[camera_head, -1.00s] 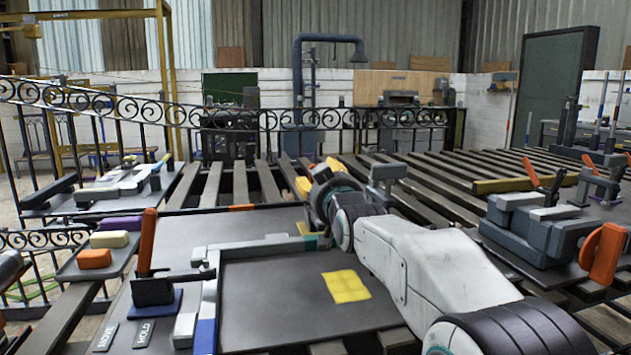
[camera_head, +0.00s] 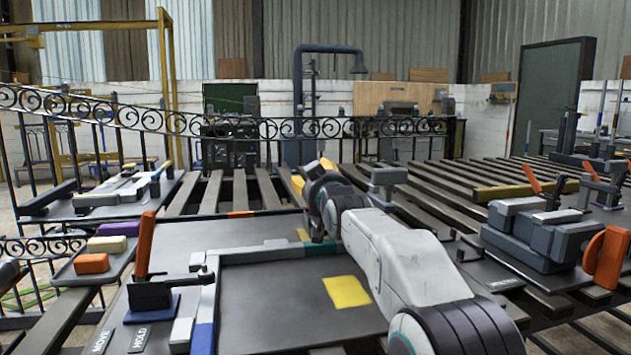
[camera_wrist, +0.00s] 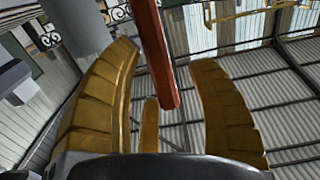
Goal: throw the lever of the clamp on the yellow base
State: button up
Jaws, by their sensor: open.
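My gripper (camera_head: 313,174) is at the far end of the dark work plate, with its yellow fingers partly hidden by my wrist in the head view. In the wrist view my gripper (camera_wrist: 165,57) is open, with a yellow finger on each side of a red-orange lever bar (camera_wrist: 157,55). The bar's end lies between the fingers, with gaps visible on both sides. A small yellow patch (camera_head: 303,234) shows below my gripper and may be part of the yellow base. The clamp body there is hidden behind my arm.
A clamp with an upright orange lever (camera_head: 146,245) stands on a blue base (camera_head: 152,310) at the left front. A yellow square (camera_head: 347,291) lies on the plate. Grey clamp blocks with an orange handle (camera_head: 606,257) stand at the right. A scrolled iron fence (camera_head: 330,128) crosses behind.

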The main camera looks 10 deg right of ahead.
grip_shut()
dwell(0.5)
jog(key=shift+r+p, duration=0.2)
jog(key=shift+p, duration=0.15)
